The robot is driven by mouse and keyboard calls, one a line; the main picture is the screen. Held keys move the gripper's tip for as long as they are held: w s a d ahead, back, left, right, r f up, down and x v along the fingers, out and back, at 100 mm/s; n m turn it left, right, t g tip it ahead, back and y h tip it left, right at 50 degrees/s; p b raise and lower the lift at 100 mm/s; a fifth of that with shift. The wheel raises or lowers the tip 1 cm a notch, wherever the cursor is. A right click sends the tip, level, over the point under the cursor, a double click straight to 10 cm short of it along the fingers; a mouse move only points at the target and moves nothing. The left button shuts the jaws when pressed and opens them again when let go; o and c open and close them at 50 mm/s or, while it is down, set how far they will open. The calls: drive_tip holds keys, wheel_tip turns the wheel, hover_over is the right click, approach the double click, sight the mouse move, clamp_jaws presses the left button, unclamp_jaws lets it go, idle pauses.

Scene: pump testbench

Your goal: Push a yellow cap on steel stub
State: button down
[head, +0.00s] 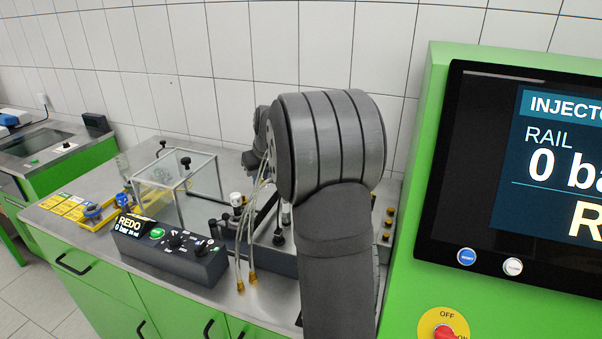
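Several small yellow pieces (388,223), which may be the yellow caps, stand in a row on the bench just right of my arm. They are too small to tell for sure. I cannot make out the steel stub; my large grey arm covers the middle of the bench. My gripper's fingers do not show. A dark part of my arm shows behind the big joint, over the back of the bench.
A clear box (180,185) stands on the bench at left, behind a control box (170,248) reading REDO. A green cabinet with a screen (540,165) fills the right. A yellow tray (90,222) lies left.

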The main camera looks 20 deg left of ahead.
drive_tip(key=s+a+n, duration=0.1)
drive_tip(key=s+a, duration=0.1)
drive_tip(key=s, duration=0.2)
hover_over(250, 212)
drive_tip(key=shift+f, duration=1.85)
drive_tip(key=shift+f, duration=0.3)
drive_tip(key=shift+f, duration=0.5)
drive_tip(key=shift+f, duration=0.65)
idle(0.5)
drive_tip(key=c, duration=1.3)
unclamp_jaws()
